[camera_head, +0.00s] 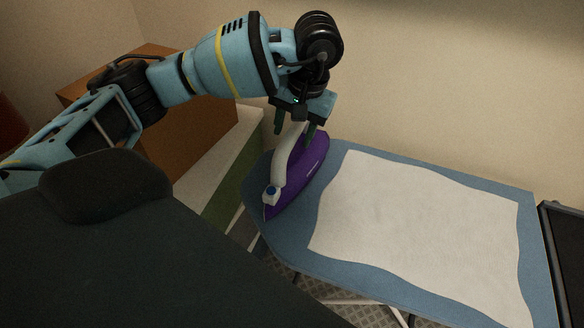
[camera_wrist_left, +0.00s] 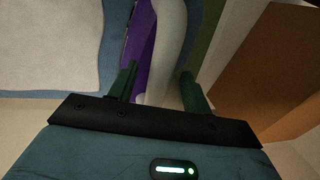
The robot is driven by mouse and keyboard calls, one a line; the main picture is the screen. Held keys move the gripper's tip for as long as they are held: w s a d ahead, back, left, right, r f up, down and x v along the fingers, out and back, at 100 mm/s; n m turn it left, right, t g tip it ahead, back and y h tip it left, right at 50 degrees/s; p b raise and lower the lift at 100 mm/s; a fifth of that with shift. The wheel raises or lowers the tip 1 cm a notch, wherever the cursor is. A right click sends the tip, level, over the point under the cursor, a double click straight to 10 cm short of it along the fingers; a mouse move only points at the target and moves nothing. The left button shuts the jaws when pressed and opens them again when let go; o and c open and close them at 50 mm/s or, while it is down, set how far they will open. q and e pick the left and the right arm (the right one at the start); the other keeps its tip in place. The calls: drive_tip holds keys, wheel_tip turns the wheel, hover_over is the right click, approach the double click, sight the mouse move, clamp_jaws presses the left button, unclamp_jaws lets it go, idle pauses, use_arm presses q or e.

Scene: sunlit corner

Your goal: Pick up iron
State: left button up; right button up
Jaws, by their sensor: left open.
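The iron (camera_head: 306,174) has a purple body, a white handle and a blue knob. It rests on the left end of the blue ironing board (camera_head: 400,279). My left gripper (camera_head: 295,131) is above the far end of the iron. It is open, with one finger on each side of the white handle. In the left wrist view the handle (camera_wrist_left: 167,50) runs between the two green fingers of the gripper (camera_wrist_left: 157,83), with the purple body beside it. I cannot tell whether either finger touches the handle. My right gripper is not in view.
A white cloth (camera_head: 415,220) covers much of the board to the right of the iron. A brown box-like piece of furniture (camera_head: 205,130) stands at the left behind my arm. A dark framed object (camera_head: 565,255) stands at the right edge. A wall is behind the board.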

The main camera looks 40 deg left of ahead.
use_arm(q)
drive_tip(key=shift+a+f, duration=0.2)
drive_tip(key=shift+f, duration=0.6)
clamp_jaws()
drive_tip(key=shift+r, duration=0.1)
